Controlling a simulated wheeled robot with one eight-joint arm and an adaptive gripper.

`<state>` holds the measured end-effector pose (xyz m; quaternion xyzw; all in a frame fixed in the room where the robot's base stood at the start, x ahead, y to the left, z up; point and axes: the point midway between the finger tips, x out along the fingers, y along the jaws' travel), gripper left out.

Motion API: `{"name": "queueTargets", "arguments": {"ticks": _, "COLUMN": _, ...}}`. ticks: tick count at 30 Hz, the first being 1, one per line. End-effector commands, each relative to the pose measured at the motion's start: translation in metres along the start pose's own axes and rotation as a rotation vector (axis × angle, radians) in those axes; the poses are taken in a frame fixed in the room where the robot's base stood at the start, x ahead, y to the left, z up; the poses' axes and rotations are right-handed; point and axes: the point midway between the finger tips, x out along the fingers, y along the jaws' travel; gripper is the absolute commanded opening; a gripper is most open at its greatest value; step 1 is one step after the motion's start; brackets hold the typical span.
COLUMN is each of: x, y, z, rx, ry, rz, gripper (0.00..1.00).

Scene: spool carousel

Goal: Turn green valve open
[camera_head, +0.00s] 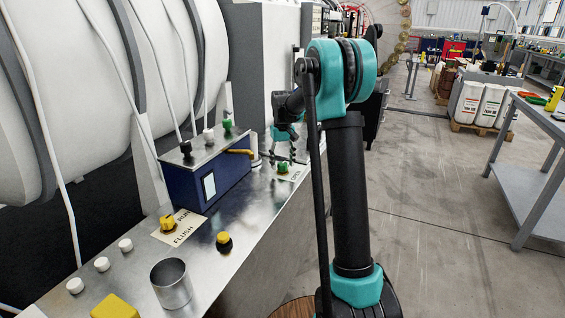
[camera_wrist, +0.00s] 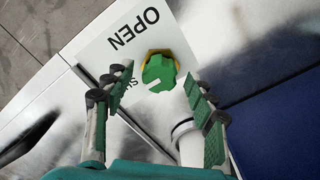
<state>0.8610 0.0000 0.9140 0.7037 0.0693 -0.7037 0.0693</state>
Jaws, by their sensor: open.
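The green valve (camera_wrist: 159,72) is a knob with a white mark and a yellow base, on a white label that reads OPEN and a partly hidden second word. In the head view the green valve (camera_head: 283,168) sits on the metal bench top beyond the blue box. My gripper (camera_wrist: 163,95) is open, with one finger on each side of the valve in the picture. The fingers look apart from the knob; the exact height gap is unclear. In the head view my gripper (camera_head: 284,157) is small and dark, just over the valve.
A blue box (camera_head: 208,180) with a metal lid and several fittings stands left of the valve. Nearer are a yellow knob (camera_head: 168,222) on a RUN/FLUSH label, a black-and-yellow button (camera_head: 224,241) and a metal cup (camera_head: 172,284). A pale cylinder (camera_wrist: 187,140) stands near the right finger.

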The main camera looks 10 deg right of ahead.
Motion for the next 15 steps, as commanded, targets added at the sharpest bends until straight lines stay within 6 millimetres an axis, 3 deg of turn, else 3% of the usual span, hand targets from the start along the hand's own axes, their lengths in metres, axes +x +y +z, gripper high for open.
{"name": "queueTargets", "arguments": {"ticks": 5, "x": -0.0001, "y": 0.0, "z": 0.0, "rx": 0.0, "ry": 0.0, "rz": 0.0, "gripper": 0.56}}
{"name": "queueTargets", "arguments": {"ticks": 15, "x": -0.0003, "y": 0.0, "z": 0.0001, "rx": 0.0, "ry": 0.0, "rz": 0.0, "gripper": 0.14}}
